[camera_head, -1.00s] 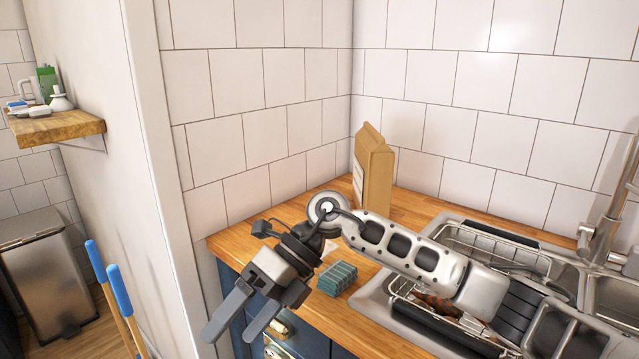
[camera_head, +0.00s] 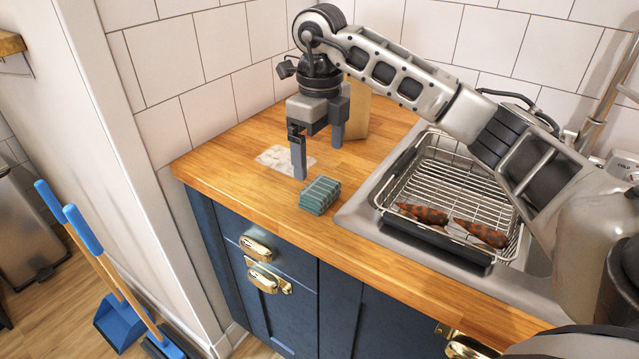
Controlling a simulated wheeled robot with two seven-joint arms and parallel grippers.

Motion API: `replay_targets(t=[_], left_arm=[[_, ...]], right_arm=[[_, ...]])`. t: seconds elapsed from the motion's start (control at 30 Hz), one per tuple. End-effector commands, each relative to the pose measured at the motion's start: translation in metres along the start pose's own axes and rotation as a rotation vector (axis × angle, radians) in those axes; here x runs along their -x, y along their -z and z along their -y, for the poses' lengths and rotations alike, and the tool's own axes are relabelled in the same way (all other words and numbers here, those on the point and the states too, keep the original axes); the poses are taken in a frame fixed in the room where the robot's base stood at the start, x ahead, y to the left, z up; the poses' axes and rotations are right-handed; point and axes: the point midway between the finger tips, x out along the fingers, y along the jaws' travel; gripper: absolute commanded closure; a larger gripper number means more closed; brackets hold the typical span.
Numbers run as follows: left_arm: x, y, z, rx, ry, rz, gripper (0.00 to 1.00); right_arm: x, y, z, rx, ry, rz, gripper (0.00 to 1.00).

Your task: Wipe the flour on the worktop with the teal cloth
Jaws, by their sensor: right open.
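The teal cloth (camera_head: 320,195), a folded block with darker stripes, lies on the wooden worktop (camera_head: 240,145) near its front edge, left of the sink. The flour (camera_head: 281,158) is a pale flat patch on the worktop, behind and to the left of the cloth. My right gripper (camera_head: 318,160) points down with its two fingers apart and nothing between them. It is above the worktop, behind the cloth and by the right side of the flour, partly covering that patch's edge. My left gripper is not in view.
A brown paper bag (camera_head: 357,115) stands behind my right gripper, mostly hidden. A sink with a wire dish rack (camera_head: 450,165) holding two brownish-orange pieces is on the right. Blue-handled tools (camera_head: 82,228) stand at the left. The worktop's left end is clear.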

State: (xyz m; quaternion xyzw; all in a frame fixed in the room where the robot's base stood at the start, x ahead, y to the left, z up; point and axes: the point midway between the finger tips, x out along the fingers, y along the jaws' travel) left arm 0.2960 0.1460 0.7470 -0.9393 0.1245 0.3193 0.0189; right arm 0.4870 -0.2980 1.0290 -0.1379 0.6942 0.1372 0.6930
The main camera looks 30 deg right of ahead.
Motion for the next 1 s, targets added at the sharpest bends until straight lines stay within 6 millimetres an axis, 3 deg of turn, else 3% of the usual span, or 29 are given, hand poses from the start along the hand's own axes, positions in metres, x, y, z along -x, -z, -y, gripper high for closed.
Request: replay_targets(t=[0.2,0.4,0.6,0.87,1.0], left_arm=[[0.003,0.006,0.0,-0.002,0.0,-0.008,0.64],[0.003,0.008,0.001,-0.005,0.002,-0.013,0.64],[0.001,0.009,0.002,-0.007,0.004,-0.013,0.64],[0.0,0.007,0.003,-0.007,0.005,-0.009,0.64],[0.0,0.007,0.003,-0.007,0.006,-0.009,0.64]], right_arm=[[-0.043,0.001,0.0,0.001,-0.002,-0.004,0.07],[-0.071,0.0,-0.001,0.001,-0.002,-0.001,0.07],[-0.084,0.0,0.0,0.001,-0.001,0.001,0.07],[-0.085,0.0,0.0,0.001,-0.001,0.002,0.07],[-0.085,0.0,0.0,0.001,-0.001,0.002,0.41]])
